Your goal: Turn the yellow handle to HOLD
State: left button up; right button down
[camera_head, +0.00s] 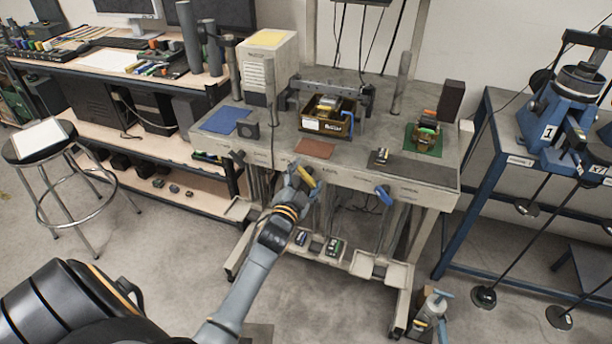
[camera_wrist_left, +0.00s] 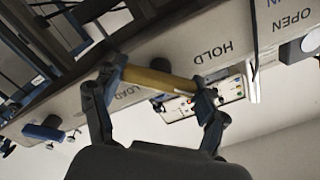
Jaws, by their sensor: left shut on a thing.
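The yellow handle (camera_head: 307,177) is on the front edge of the grey bench, seen in the head view. My left gripper (camera_head: 301,181) is shut on it. In the left wrist view the yellow handle (camera_wrist_left: 160,80) is a bar lying across between the two fingers of my left gripper (camera_wrist_left: 157,88). The printed word HOLD (camera_wrist_left: 214,52) shows beyond the handle, to its right. The word LOAD (camera_wrist_left: 128,92) is just beside the handle, close to the left finger. The handle's pivot is hidden, so its exact pointing is unclear. My right gripper is not in view.
A blue handle (camera_head: 384,195) is on the same bench edge to the right, and a dark one (camera_head: 238,156) to the left. The word OPEN (camera_wrist_left: 291,20) shows in the left wrist view. A stool (camera_head: 40,142) stands at the left; the floor between is clear.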

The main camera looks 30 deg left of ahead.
pick_arm(q)
jog(key=shift+f, duration=0.1)
dwell(0.3)
jog(key=o, duration=1.2)
jog(key=shift+s, duration=0.1)
jog(key=v, duration=1.2)
